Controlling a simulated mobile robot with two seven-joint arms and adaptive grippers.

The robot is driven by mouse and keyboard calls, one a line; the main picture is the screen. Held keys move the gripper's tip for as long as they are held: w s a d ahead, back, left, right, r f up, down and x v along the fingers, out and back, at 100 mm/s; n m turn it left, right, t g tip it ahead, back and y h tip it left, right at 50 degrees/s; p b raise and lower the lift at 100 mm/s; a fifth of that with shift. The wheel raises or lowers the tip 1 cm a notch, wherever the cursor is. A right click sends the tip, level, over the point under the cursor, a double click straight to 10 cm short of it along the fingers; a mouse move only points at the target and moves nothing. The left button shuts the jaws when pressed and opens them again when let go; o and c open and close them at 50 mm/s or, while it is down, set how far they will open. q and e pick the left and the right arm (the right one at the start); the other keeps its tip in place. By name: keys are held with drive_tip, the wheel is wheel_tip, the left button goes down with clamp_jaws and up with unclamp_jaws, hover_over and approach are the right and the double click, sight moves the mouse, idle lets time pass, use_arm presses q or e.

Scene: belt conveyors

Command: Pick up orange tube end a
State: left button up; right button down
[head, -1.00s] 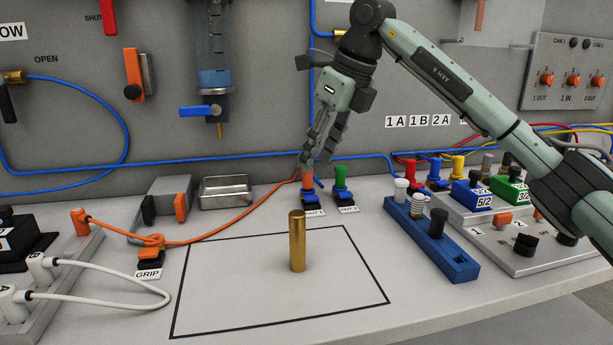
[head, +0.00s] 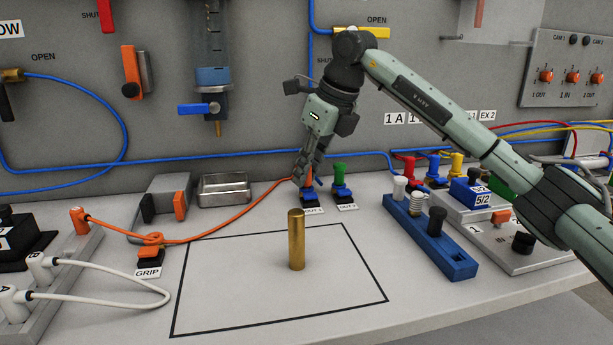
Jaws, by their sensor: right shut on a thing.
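The orange tube (head: 232,230) runs from an orange connector (head: 80,220) at the left, past the GRIP fitting, up to the blue-based fitting labelled OUT 1 (head: 311,197). My right gripper (head: 299,181) points down at that fitting, its fingers shut on the orange tube end there. The fingers hide most of this end. A sliver of orange (head: 308,180) shows beside them. I cannot tell which end is marked a. My left gripper is not in view.
A brass cylinder (head: 297,240) stands inside the black outline in front. A green-topped fitting (head: 340,180) is close on the right of the gripper. A blue block (head: 430,238) with several plugs lies further right. A metal tray (head: 224,189) is at the left.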

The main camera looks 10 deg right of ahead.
drive_tip(key=shift+r, duration=0.1)
drive_tip(key=shift+r, duration=0.6)
wheel_tip(320, 180, up, 3)
use_arm(q)
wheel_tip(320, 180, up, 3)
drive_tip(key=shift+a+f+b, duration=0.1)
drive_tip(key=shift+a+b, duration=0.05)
drive_tip(key=shift+b, duration=0.4)
use_arm(e)
drive_tip(key=s+a+r, duration=0.6)
drive_tip(key=a, duration=0.4)
drive_tip(key=shift+r, duration=0.3)
drive_tip(key=shift+a, duration=0.1)
